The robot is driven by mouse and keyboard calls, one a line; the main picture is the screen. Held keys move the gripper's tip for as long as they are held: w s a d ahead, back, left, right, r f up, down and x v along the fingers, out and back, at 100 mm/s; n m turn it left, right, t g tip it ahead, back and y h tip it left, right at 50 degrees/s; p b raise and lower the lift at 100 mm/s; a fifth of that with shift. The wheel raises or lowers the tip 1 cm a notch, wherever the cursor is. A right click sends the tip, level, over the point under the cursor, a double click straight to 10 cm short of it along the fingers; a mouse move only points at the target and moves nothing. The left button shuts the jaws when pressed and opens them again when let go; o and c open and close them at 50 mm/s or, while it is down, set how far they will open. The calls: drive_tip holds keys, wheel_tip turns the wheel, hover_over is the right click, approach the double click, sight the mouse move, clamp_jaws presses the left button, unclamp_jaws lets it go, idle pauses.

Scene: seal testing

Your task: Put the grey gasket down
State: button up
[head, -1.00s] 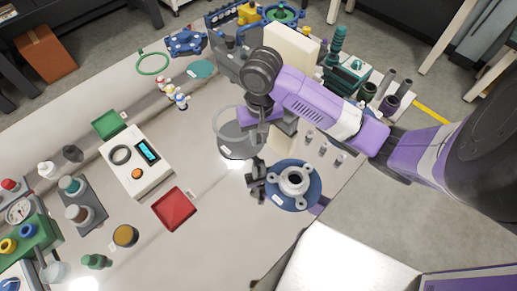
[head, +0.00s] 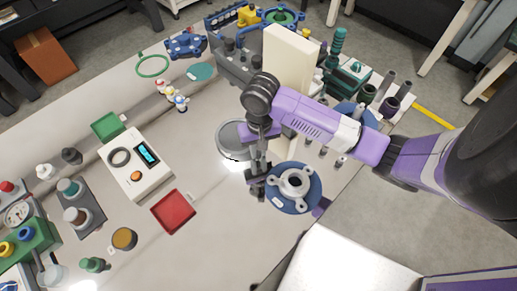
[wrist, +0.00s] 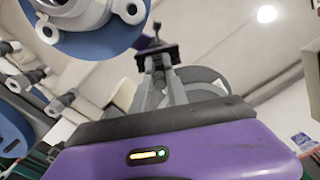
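The grey gasket (head: 221,131) is a wide, thin ring, low over a round grey pad on the pale bench. I cannot tell whether it touches the pad. My gripper (head: 258,163) points down at the gasket's right side, and its fingers appear closed on the rim. The wrist view shows my gripper's narrow fingers (wrist: 157,65) close together with the grey ring (wrist: 205,76) curving behind and beside them. The exact contact is partly hidden.
A blue-based metal flange (head: 294,184) stands close to the right of my gripper. A tall cream block (head: 289,58) stands behind. A red tray (head: 173,211) and a white meter box (head: 136,166) are to the left. Bare bench lies between tray and flange.

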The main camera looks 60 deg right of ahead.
drive_tip(key=shift+o, duration=1.3)
